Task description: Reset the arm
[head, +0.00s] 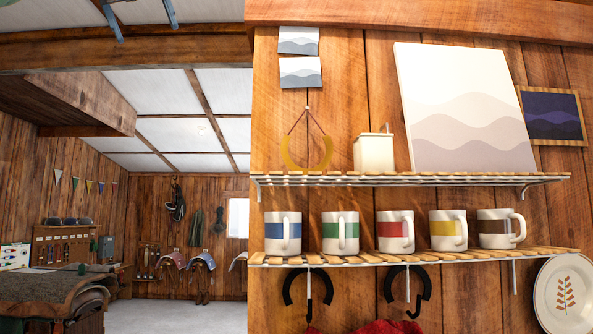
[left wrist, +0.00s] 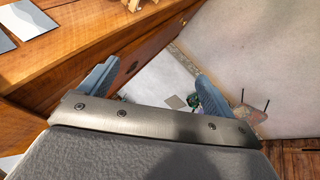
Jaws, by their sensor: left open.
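My left gripper (head: 146,29) shows at the top left edge of the head view, only its two blue fingers hanging into the picture. In the left wrist view the left gripper (left wrist: 157,70) is open, its blue fingers wide apart with nothing between them. It is raised high, beside the wooden wall, with pale floor or ceiling panels behind the fingers; I cannot tell which. The rest of the left arm is hidden in the head view. My right gripper is in neither view.
A slatted shelf (head: 397,257) holds several striped mugs close in front. An upper shelf (head: 345,180) holds a white box (head: 374,153) and a canvas (head: 455,90). Hooks and a plate (head: 566,300) are lower. The room to the left is open.

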